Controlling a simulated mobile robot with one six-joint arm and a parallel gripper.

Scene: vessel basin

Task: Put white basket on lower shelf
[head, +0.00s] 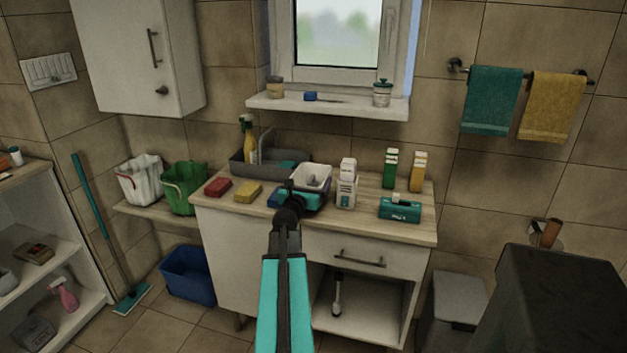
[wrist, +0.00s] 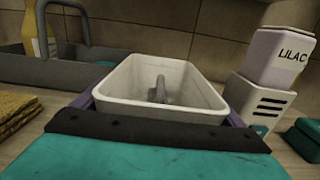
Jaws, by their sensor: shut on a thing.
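The white basket (head: 318,172) is a small open tub on the wooden counter (head: 420,222), in front of the grey sink. In the wrist view the basket (wrist: 160,117) fills the middle, upright, with a grey object (wrist: 160,90) inside. My gripper (head: 302,192) reaches it from the front and is shut on it; the teal gripper body hides its near lower side. I cannot tell whether the basket touches the counter.
A red sponge (head: 218,187) and yellow sponge (head: 247,191) lie left of the basket. The sink (head: 240,164) is behind. A grey bin (head: 457,303) stands right of the cabinet.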

